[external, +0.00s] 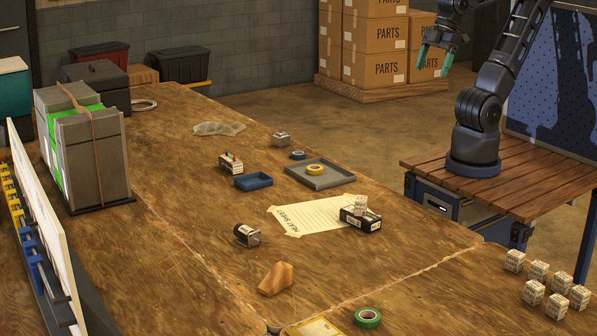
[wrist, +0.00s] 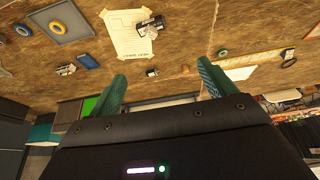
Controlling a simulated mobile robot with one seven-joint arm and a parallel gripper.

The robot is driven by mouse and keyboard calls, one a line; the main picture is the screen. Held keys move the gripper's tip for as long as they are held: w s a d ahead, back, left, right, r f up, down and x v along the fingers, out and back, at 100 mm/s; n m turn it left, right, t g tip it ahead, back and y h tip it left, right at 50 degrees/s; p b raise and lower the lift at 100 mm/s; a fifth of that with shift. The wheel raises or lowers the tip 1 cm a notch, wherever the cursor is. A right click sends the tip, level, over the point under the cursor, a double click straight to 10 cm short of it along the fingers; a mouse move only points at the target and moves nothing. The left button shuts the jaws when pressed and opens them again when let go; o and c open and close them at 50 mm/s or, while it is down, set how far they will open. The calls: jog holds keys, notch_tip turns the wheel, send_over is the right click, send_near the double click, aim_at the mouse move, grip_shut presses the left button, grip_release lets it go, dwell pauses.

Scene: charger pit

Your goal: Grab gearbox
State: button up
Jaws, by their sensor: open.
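No part is plainly marked as the gearbox. A small grey metal block (external: 281,138) at the far side of the wooden table may be it. A black-and-silver cylindrical motor-like part (external: 246,235) lies nearer the front; a small part with red on top (external: 231,162) sits beside the blue dish. My gripper (external: 434,62) is raised past the table's far right side, well apart from all of these. Its teal fingers are spread and empty.
A paper sheet (external: 305,216) lies mid-table with a black box (external: 361,218) on its right edge. A grey tray (external: 333,182) holds yellow tape. A wooden wedge (external: 276,278) and green tape (external: 368,317) are in front. A strapped grey stack (external: 83,160) stands left.

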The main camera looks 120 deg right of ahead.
jog(key=w+d+n+g+h, duration=0.1)
jog(key=w+d+n+h, duration=0.3)
jog(key=w+d, duration=1.15)
jog(key=w+d+f+n+g+h, duration=0.1)
jog(key=d+f+n, duration=0.1)
jog(key=d, duration=0.6)
jog(key=w+d+f+n, duration=0.1)
jog(key=d+f, duration=0.1)
jog(key=d, duration=0.6)
jog(key=w+d+f+n+g+h, duration=0.1)
jog(key=w+d+f+n, duration=0.15)
jog(key=d, duration=0.55)
jog(key=n+g, duration=0.2)
jog(key=n, duration=0.7)
send_over(279, 133)
jog(key=a, duration=0.5)
notch_tip(279, 133, down, 28)
jog(key=shift+m, duration=0.25)
jog(key=shift+d+x, duration=0.1)
jog(key=shift+x, duration=2.55)
jog(key=shift+d+x, duration=0.15)
jog(key=shift+x, duration=2.5)
jog(key=shift+r, duration=0.2)
jog(key=c, duration=1.5)
